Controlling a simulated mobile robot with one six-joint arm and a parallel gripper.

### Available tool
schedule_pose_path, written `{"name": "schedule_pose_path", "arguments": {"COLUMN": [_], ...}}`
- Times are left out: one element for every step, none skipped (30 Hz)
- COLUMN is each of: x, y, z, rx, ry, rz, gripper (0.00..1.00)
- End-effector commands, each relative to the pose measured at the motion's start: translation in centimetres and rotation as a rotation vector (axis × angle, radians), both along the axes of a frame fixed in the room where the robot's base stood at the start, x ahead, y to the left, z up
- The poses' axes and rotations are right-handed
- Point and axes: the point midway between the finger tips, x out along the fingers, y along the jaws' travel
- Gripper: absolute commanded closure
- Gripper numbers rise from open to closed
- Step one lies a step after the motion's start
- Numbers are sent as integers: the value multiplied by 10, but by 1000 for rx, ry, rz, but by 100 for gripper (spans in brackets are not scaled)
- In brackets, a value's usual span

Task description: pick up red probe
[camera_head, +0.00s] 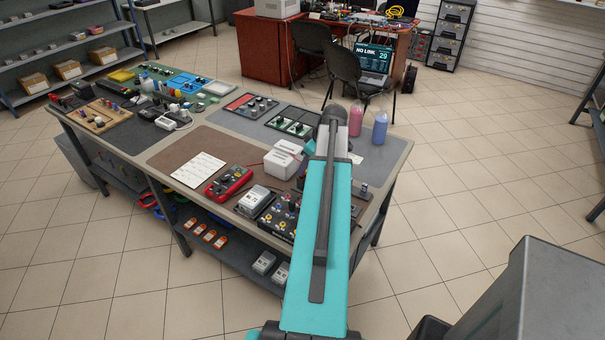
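A red multimeter (229,181) lies on the brown mat in the front middle of the workbench. A thin red lead runs from near it toward the white boxes (284,160). I cannot make out the red probe for certain; it is too small here or hidden. My teal and grey arm (318,245) rises from the bottom of the view and covers the right part of the bench. My gripper cannot be made out, and the bench behind the arm is hidden.
A white sheet (198,169) lies left of the meter. A grey box (254,201) and a dark panel with knobs stand at the bench's front edge. Pink (356,119) and blue (380,127) bottles stand at the right. Tiled floor is free on the right, beyond a grey cabinet (520,295).

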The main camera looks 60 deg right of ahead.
Motion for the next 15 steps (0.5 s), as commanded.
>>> {"name": "schedule_pose_path", "arguments": {"x": [2,3,5,5,6,7,8,8,9,9,9,9,9,9,9], "y": [0,0,0,0,0,0,0,0,0,0,0,0,0,0,0], "z": [-3,-6,-9,-11,-13,-16,-17,-19,-20,-20,-21,-21,-22,-22,-22], "rx": [3,2,2,1,2,2,2,2,1,1,0,0,0,0,0], "ry": [1,1,1,1,1,1,1,1,0,0,0,0,0,0,0], "rz": [1,1,1,0,1,1,1,1,0,0,0,1,1,1,1], "gripper": [66,66,66,66,66,66,66,66,66,66,66,66,66,66,66]}}
